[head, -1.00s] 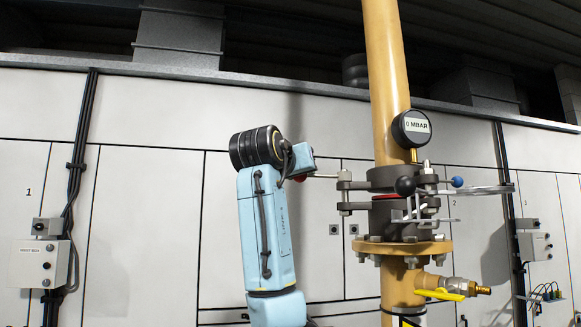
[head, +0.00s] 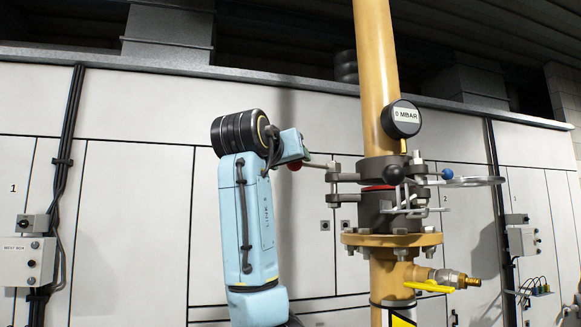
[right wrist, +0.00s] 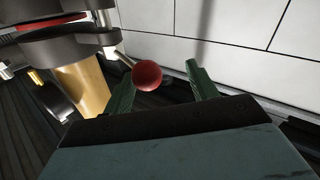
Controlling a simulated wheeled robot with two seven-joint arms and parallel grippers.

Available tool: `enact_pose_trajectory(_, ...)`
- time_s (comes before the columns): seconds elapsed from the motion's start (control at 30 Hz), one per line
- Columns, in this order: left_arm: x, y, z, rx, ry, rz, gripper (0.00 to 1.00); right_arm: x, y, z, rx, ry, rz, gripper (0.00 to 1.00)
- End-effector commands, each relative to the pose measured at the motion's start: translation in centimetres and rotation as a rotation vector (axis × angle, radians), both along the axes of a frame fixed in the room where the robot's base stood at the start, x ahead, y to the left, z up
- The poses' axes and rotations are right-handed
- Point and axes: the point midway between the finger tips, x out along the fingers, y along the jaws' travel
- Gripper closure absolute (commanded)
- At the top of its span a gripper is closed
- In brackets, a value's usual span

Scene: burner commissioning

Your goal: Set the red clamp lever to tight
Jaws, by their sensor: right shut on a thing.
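The red clamp lever is a thin metal rod with a red ball knob (head: 294,166), reaching left from the dark clamp (head: 375,171) on the yellow pipe (head: 375,55). My right gripper (head: 301,158) is at the knob end and hides part of it in the head view. In the right wrist view the red ball (right wrist: 147,75) shows between the two green fingers of my right gripper (right wrist: 160,82), nearer the left finger. The right gripper is shut on the lever, though the fingers look spread in that view. My left gripper is not in view.
A pressure gauge (head: 404,117) reading 0 MBAR is above the clamp. A black ball (head: 392,175) and a blue ball (head: 447,174) sit beside it. A yellow-handled valve (head: 430,286) is below the flange. White wall panels stand behind.

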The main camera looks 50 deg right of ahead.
Motion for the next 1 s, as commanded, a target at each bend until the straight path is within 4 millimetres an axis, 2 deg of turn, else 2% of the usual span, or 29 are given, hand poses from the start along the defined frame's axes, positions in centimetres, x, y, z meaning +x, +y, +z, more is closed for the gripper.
enact_pose_trajectory(0.03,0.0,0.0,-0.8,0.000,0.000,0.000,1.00,0.3,1.6,-1.3,0.022,0.015,0.012,0.50)
enact_pose_trajectory(0.2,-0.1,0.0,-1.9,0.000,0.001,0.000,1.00,-1.4,5.3,-1.0,0.012,0.010,0.013,0.50)
enact_pose_trajectory(0.4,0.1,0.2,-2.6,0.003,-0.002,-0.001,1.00,-2.9,8.4,-0.5,0.005,0.007,0.011,0.50)
enact_pose_trajectory(0.6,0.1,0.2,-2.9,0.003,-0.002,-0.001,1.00,-3.5,9.6,-0.3,0.002,0.005,0.008,0.50)
enact_pose_trajectory(0.87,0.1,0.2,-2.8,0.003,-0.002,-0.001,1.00,-3.6,9.7,-0.2,0.001,0.005,0.008,0.50)
enact_pose_trajectory(0.97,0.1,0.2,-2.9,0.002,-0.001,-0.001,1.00,-3.1,9.7,-0.5,-0.004,0.016,0.011,0.63)
enact_pose_trajectory(1.0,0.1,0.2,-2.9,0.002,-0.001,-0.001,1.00,-2.3,9.7,-1.0,-0.011,0.033,0.016,0.68)
